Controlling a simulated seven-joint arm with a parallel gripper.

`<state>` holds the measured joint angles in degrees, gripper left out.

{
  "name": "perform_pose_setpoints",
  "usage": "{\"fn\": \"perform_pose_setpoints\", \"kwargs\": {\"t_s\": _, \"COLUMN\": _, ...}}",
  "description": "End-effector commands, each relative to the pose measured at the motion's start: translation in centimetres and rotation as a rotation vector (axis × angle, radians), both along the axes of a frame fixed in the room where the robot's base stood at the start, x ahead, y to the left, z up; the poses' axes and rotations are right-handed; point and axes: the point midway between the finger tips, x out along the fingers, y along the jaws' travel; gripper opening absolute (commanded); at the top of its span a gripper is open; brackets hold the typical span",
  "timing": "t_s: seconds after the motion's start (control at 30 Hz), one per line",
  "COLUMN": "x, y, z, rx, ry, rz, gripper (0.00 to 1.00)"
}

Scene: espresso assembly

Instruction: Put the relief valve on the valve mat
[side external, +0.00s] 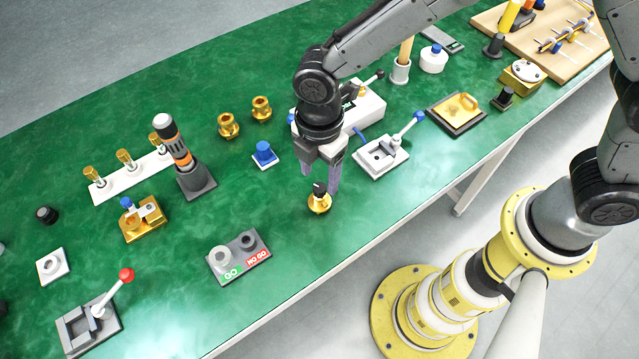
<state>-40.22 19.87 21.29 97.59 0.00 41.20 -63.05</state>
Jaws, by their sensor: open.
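A brass part with a black top, which looks like the relief valve (319,203), stands upright on the green table near its front edge. My gripper (320,184) is above it, pointing down. Its jaws are open, with the fingertips around or just above the black top; I cannot tell whether they touch it. I cannot tell for certain which piece is the valve mat. A dark square pad (438,117) at the right carries a brass plate with an orange handle.
A GO / NO GO block (240,258) stands front left of my gripper. A blue-topped block (264,154) and two brass fittings (228,124) are behind left. A blue-handled clamp (382,157) is close right. A red-handled clamp (92,322) is far left.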

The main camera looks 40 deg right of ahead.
Motion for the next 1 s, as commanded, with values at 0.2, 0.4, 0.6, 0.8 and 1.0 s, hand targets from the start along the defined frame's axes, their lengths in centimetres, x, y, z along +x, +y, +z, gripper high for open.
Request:
{"fn": "perform_pose_setpoints", "kwargs": {"t_s": 0.2, "x": 0.0, "y": 0.0, "z": 4.0, "rx": 0.002, "ry": -0.003, "rz": 0.000, "gripper": 0.64}}
{"fn": "perform_pose_setpoints", "kwargs": {"t_s": 0.4, "x": 0.0, "y": 0.0, "z": 5.7, "rx": 0.001, "ry": -0.001, "rz": 0.000, "gripper": 0.64}}
{"fn": "perform_pose_setpoints", "kwargs": {"t_s": 0.6, "x": 0.0, "y": 0.0, "z": 5.9, "rx": 0.000, "ry": 0.001, "rz": 0.000, "gripper": 0.64}}
{"fn": "perform_pose_setpoints", "kwargs": {"t_s": 0.8, "x": 0.3, "y": -2.6, "z": 8.5, "rx": 0.026, "ry": -0.030, "rz": -0.128, "gripper": 0.64}}
{"fn": "perform_pose_setpoints", "kwargs": {"t_s": 1.0, "x": -1.1, "y": -11.3, "z": 15.3, "rx": 0.114, "ry": -0.121, "rz": -0.569, "gripper": 0.64}}
